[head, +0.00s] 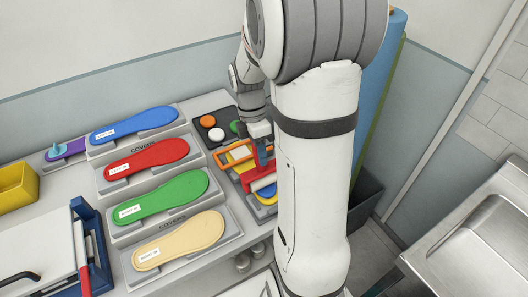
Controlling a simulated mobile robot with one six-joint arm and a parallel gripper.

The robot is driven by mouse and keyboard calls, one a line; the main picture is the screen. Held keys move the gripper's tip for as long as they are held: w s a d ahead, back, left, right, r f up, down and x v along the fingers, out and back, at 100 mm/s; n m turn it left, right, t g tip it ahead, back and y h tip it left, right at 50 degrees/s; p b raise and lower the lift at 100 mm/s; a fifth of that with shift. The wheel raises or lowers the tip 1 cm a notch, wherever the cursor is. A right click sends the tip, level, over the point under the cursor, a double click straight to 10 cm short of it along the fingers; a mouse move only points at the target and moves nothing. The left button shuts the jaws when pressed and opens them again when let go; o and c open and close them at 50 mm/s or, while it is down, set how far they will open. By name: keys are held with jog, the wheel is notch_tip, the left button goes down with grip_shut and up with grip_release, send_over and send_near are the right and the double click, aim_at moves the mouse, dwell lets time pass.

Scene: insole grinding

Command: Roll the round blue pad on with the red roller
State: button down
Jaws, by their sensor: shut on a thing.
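My gripper (262,140) is shut on the red roller, partly hidden by my arm. The red roller (257,173) has a red frame and a pale cylinder, and it points down at the work on the bench. A blue patch (267,191) shows under and beside the cylinder, on a yellow piece; it may be the round blue pad, but its outline is mostly covered. I cannot tell whether the cylinder touches it. An orange frame (225,158) lies just left of the roller, around a yellow and white piece.
A dark tray (203,138) behind holds white, orange and green discs. Blue, red, green and tan insole covers (160,198) lie in grey holders to the left. A yellow bin (15,186) stands far left. A metal sink (480,235) is at right.

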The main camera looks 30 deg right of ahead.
jog(key=shift+w, duration=0.55)
jog(key=shift+r, duration=0.1)
jog(key=p+v, duration=0.2)
jog(key=s+p+v, duration=0.1)
jog(key=p+v, duration=0.1)
jog(key=v, duration=0.1)
jog(key=s+p+v, duration=0.1)
jog(key=p+v, duration=0.1)
jog(key=v, duration=0.1)
jog(key=shift+r+p, duration=0.15)
jog(key=shift+p, duration=0.2)
